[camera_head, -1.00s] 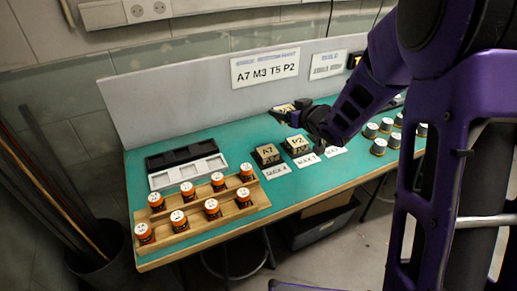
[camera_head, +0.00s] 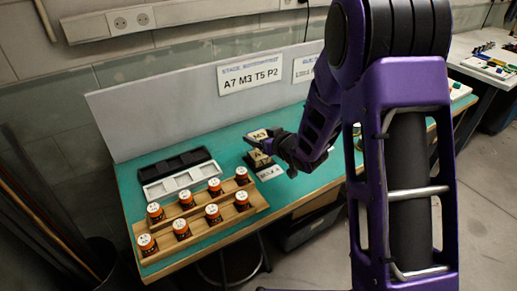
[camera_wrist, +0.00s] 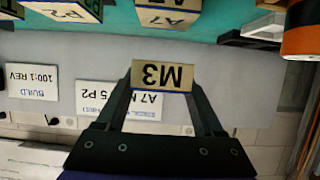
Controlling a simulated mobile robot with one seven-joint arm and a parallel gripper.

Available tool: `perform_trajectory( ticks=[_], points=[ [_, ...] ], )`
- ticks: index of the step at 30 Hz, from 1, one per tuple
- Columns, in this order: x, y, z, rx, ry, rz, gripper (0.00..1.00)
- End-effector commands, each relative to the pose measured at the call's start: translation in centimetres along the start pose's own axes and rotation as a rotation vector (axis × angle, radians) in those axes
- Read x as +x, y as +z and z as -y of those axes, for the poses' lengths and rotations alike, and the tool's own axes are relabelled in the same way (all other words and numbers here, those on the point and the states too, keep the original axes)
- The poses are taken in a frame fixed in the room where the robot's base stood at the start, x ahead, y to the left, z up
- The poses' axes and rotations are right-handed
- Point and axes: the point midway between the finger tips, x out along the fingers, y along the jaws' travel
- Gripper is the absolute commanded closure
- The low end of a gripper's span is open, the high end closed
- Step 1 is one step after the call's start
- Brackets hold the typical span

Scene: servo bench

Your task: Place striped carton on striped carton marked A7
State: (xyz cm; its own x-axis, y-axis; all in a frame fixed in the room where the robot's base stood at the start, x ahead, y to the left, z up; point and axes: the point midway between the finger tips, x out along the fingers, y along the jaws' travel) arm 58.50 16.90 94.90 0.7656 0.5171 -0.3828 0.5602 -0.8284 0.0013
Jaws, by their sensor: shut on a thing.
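The striped carton marked M3 (camera_head: 258,134) is held between the fingers of my gripper (camera_head: 272,143), which is shut on it. Its M3 face shows upside down in the wrist view (camera_wrist: 163,76). The striped carton marked A7 (camera_head: 257,159) stands on the bench just below the held carton in the head view, partly hidden by the gripper. In the wrist view the A7 carton (camera_wrist: 166,18) is at the top edge, apart from the M3 carton. A carton marked P2 (camera_wrist: 62,12) is at the top left there; my arm hides it in the head view.
A wooden rack (camera_head: 240,216) of several orange-and-black jars stands at the front left of the teal bench (camera_head: 238,130). Black (camera_head: 179,163) and white (camera_head: 153,192) trays lie behind it. A sign reading A7 M3 T5 P2 (camera_head: 251,78) is on the back panel (camera_head: 130,120).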

Motion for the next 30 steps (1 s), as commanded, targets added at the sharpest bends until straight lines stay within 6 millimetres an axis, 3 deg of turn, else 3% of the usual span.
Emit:
perform_trajectory(
  ticks=[9, 22, 23, 27, 30],
  points=[
    [1.4, 3.5, 0.0, 0.000, 0.000, 0.003, 0.87],
    [1.7, 4.1, 0.0, -0.001, 0.001, -0.001, 0.87],
    [1.6, 3.9, 0.0, -0.001, 0.001, -0.001, 0.25],
    [1.6, 3.9, 0.0, -0.001, 0.001, 0.000, 0.01],
    [1.6, 3.9, 0.0, -0.001, 0.001, 0.000, 0.01]
  ],
)
